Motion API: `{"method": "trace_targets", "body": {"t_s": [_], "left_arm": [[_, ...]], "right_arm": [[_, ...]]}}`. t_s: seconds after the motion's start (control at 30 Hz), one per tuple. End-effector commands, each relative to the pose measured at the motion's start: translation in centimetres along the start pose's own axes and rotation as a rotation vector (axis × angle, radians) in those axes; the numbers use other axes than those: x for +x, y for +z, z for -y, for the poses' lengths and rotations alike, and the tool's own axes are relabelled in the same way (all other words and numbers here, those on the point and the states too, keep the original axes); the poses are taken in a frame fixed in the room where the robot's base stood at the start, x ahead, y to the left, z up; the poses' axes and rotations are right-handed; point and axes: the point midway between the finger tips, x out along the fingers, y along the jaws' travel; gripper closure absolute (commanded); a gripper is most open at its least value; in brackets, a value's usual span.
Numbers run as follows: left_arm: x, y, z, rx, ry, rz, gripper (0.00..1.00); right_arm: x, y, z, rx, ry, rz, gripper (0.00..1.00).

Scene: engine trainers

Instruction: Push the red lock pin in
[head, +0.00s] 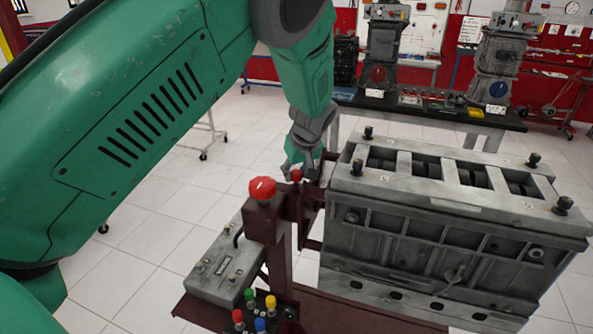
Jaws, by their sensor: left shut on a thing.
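A small red knob, which looks like the red lock pin (296,174), is on the dark red engine stand (305,204), left of the grey engine block (440,230). My left gripper (300,166) points down at this pin, its fingers around or just behind it. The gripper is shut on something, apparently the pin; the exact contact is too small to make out. A larger red knob (262,188) tops the stand's post, nearer the camera and left of the pin, apart from the gripper. My right gripper is not in view.
A grey box (222,264) sits on the stand's base at the left, with several coloured knobs (260,308) beside it. The engine block stands close right of my gripper. A dark workbench (430,108) with other engines is behind. Tiled floor is open at left.

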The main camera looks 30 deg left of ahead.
Motion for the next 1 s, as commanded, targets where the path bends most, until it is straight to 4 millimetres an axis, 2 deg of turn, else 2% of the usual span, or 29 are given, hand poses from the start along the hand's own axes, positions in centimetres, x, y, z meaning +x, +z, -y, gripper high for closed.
{"method": "trace_targets", "body": {"t_s": [0.03, 0.07, 0.1, 0.37, 0.47, 0.8, 1.0], "left_arm": [[0.2, 0.3, -0.1, 0.002, -0.001, 0.006, 0.70], [0.2, 0.3, -0.1, 0.002, -0.001, 0.006, 0.59], [0.2, 0.3, -0.1, 0.002, -0.001, 0.006, 0.53], [-0.1, 0.2, 0.1, 0.001, 0.000, 0.004, 0.53], [-0.7, -0.1, 0.0, 0.000, 0.001, 0.003, 0.53], [-6.4, -2.6, -0.1, -0.001, 0.002, 0.003, 0.53], [-8.5, -3.5, -0.1, 0.000, -0.002, 0.006, 0.53]], "right_arm": [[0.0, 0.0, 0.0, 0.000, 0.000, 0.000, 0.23], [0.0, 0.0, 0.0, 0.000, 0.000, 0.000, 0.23], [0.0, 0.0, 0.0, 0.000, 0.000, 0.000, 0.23], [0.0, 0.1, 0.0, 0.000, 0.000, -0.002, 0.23], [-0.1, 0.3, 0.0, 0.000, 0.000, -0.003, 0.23], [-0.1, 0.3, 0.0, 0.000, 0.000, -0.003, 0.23], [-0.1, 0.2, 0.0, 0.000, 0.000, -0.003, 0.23]]}}
